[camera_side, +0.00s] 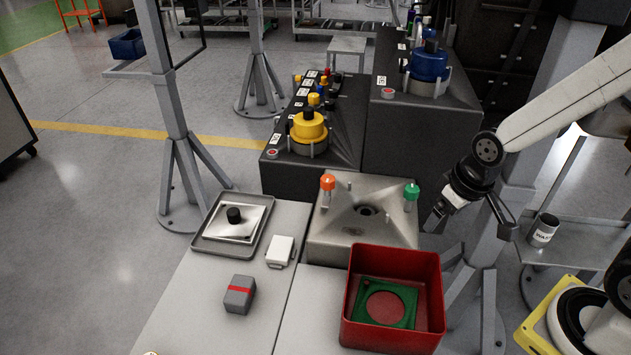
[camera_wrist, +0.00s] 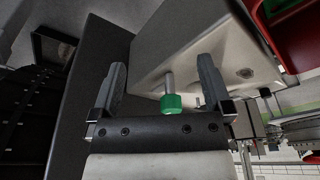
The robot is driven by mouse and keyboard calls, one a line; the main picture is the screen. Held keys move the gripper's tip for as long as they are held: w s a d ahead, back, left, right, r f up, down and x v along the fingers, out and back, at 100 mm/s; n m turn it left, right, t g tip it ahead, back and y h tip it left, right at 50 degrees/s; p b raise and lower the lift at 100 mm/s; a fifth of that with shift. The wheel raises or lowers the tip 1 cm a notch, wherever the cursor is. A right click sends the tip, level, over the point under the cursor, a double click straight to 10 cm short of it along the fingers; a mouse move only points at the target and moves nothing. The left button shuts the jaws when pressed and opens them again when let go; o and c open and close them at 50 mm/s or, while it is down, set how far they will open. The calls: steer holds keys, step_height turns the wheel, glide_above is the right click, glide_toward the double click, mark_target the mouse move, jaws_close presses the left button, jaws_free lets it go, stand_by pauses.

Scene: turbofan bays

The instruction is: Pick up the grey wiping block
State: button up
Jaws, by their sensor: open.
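The grey wiping block (camera_side: 239,294) has a red band across it. It lies on the light grey table in the lower left of the side view, and does not show in the wrist view. My gripper (camera_side: 436,221) is at the right in the side view, well apart from the block, beside the metal stand with the green knob. In the wrist view my gripper (camera_wrist: 162,75) has its two fingers spread wide with nothing held between them. The green knob (camera_wrist: 171,103) shows beyond the fingers; I cannot tell how far.
A red bin (camera_side: 439,300) with a green piece inside stands right of the block. A metal stand (camera_side: 335,225) with orange and green knobs is behind it. A tray (camera_side: 264,200) with a black-knobbed plate and a small white box (camera_side: 281,250) lie behind the block. Table left of it is clear.

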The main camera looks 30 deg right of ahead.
steer(key=shift+r, duration=0.15)
steer(key=shift+w+v, duration=0.55)
steer(key=shift+v, duration=1.9)
steer(key=n+g, duration=0.3)
steer(key=n, duration=0.6)
glide_above(240, 288)
step_height(240, 288, down, 5)
steer(key=shift+r, duration=0.15)
steer(key=shift+f, duration=0.5)
steer(key=shift+f, duration=0.1)
steer(key=shift+f, duration=1.2)
